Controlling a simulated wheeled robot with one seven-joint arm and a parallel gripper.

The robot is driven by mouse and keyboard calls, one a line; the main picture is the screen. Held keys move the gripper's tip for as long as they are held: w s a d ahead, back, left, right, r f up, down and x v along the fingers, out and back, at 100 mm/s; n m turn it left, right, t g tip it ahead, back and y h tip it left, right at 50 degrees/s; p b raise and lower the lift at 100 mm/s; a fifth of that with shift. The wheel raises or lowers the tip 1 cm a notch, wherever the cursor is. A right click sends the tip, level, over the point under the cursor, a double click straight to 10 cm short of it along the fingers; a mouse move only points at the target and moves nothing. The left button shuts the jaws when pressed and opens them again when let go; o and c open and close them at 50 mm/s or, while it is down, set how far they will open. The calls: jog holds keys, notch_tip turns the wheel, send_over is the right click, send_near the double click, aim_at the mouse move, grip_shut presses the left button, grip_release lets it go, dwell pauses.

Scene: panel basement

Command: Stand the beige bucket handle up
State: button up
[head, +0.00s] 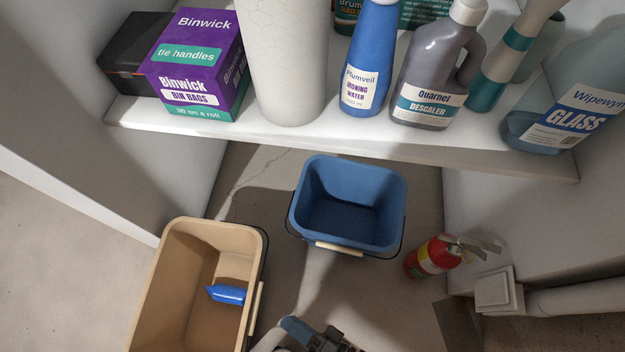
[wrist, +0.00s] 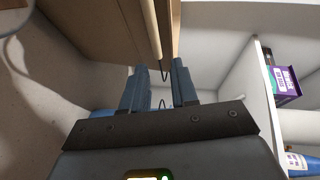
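The beige bucket (head: 176,262) stands on the floor at the lower left of the head view, cut off by the bottom edge. Its handle is folded down along the right side, with the pale grip (head: 256,308) beside the rim. My gripper (head: 312,338) shows partly at the bottom edge, to the right of that grip. In the wrist view the bucket (wrist: 95,28) is at the top, and the handle grip (wrist: 151,28) lies beyond my fingers. My gripper (wrist: 159,78) is open there, with a gap between the fingers and the thin handle wire showing near it.
A blue item (head: 227,294) lies in the beige bucket. A blue bucket (head: 348,205) stands behind, with a red fire extinguisher (head: 432,257) to its right. A shelf (head: 340,146) of bottles overhangs the back. A white pipe (head: 570,301) is at right.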

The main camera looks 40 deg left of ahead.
jog(key=s+a+f+b, duration=0.1)
jog(key=a+f+b, duration=0.1)
jog(key=a, duration=0.6)
jog(key=shift+s+a+f+b, duration=0.2)
jog(key=shift+b, duration=0.35)
grip_shut()
